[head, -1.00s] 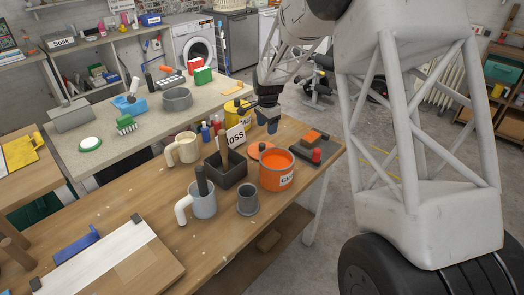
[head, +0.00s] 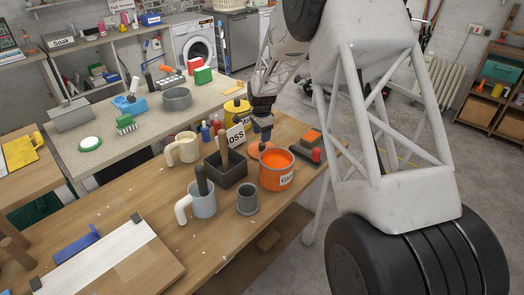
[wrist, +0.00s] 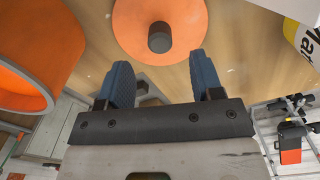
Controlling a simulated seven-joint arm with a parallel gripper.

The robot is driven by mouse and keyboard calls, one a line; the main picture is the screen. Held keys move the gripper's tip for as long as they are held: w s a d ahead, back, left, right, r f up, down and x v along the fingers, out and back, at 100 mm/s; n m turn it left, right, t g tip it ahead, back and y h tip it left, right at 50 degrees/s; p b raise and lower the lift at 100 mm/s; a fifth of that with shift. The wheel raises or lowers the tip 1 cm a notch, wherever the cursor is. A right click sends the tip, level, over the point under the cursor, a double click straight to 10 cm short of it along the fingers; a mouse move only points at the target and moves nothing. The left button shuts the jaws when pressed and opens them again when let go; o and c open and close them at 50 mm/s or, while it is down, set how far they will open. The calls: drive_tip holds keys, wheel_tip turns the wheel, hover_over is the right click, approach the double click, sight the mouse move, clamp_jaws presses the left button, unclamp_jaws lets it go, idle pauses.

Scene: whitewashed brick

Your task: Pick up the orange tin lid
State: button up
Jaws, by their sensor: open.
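The orange tin lid (wrist: 185,22) is a flat disc with a dark round knob at its middle; it lies on the wooden bench. In the head view the lid (head: 254,152) is partly hidden by my gripper and the orange tin. My gripper (wrist: 163,80) is open, its two blue fingertips apart with nothing between them. In the wrist view the knob lies beyond the gap between the fingers. In the head view my gripper (head: 265,138) is just above the lid. The open orange tin (head: 277,172) stands close beside the lid, in front of it.
The orange tin (wrist: 30,60) is close on the left in the wrist view, with a yellow tin (wrist: 308,30) at the right. A dark box (head: 226,172) with a brush stands left of the lid. A dark tray with a sanding block (head: 311,138) lies to the right.

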sight(261, 144)
drive_tip(key=shift+f, duration=0.55)
drive_tip(key=shift+a+f, duration=0.1)
drive_tip(key=shift+f, duration=2.5)
drive_tip(key=c, duration=1)
drive_tip(key=shift+r, duration=0.1)
drive_tip(key=shift+r, duration=4.95)
drive_tip(key=shift+s, duration=0.15)
